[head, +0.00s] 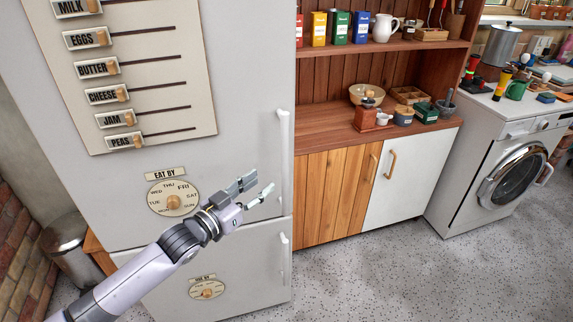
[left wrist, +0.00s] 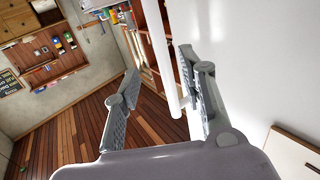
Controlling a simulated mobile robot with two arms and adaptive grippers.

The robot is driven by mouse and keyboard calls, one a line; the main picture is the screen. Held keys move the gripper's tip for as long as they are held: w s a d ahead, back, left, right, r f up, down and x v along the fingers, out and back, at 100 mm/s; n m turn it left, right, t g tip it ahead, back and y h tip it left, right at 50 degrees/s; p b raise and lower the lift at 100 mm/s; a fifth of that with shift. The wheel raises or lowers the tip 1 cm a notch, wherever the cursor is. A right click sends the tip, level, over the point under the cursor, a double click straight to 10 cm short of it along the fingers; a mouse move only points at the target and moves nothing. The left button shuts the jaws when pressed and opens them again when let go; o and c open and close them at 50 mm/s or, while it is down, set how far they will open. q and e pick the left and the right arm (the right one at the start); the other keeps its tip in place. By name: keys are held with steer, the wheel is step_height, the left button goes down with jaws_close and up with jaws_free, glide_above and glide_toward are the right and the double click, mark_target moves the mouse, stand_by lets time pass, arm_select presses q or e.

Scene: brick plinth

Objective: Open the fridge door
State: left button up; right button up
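The tall off-white fridge (head: 245,120) stands at the left of the head view, its upper and lower doors both shut. The upper door has a long white vertical handle (head: 284,150) near its right edge. The lower door has a shorter handle (head: 284,258). My left gripper (head: 261,184) is in front of the upper door, just left of the handle's lower part, with its fingers apart. In the left wrist view, a white handle bar (left wrist: 163,60) shows between the open fingers (left wrist: 163,88), nearer the right finger. Contact cannot be told. My right gripper is not in view.
A wooden cabinet (head: 335,190) with shelves stands right of the fridge, and a white washing machine (head: 500,165) farther right. A metal bin (head: 68,245) is at the lower left. The speckled floor (head: 400,275) in front of the cabinet is clear.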

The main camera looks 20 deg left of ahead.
mark_target(282, 167)
arm_select(q)
steer(key=x, duration=1)
steer(key=shift+w+d, duration=0.1)
steer(key=shift+w, duration=0.25)
steer(key=shift+c, duration=0.2)
jaws_close()
